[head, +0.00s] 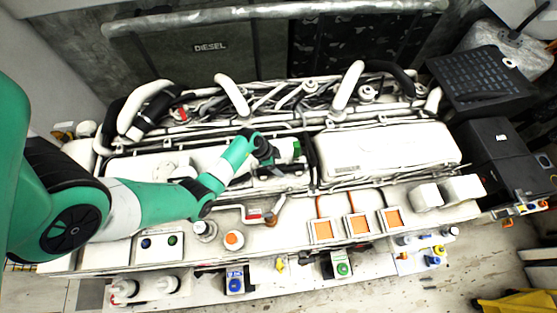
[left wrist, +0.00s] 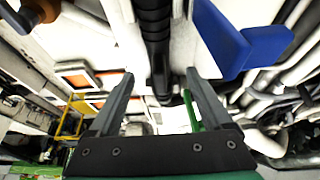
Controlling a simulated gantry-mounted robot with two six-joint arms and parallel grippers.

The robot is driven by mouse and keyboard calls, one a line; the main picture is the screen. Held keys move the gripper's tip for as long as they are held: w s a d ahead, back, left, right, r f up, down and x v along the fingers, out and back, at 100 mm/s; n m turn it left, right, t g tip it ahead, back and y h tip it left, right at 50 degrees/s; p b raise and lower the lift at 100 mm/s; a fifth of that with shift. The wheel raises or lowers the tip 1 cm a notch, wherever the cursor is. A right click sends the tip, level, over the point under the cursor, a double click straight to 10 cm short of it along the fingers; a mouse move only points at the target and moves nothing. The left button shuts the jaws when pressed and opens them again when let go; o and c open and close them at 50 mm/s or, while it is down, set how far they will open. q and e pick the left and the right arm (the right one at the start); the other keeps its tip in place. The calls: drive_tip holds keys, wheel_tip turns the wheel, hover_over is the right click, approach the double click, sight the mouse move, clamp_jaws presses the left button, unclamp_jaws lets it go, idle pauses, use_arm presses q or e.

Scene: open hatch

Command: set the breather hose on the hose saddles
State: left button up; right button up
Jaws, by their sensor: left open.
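A black ribbed hose (left wrist: 155,30), which looks like the breather hose, runs down the left wrist view and ends in a smoother dark part between my fingers. My left gripper (left wrist: 160,75) is open, with one finger on each side of the hose; I cannot tell whether either touches it. A blue block (left wrist: 235,40) is right of the hose, and a thin green piece (left wrist: 189,110) shows by the right finger. I cannot tell whether these are hose saddles. In the head view my left gripper (head: 275,152) is over the middle of the engine, mostly hiding the hose. My right gripper is not in view.
A large white cover (head: 385,150) lies right of my gripper. White pipes (head: 230,95) stand up along the back. Orange-topped square frames (head: 358,226) line the front ledge, with two white blocks (head: 462,188) at the right.

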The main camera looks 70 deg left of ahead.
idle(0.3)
use_arm(q)
drive_tip(key=shift+v, duration=3.5)
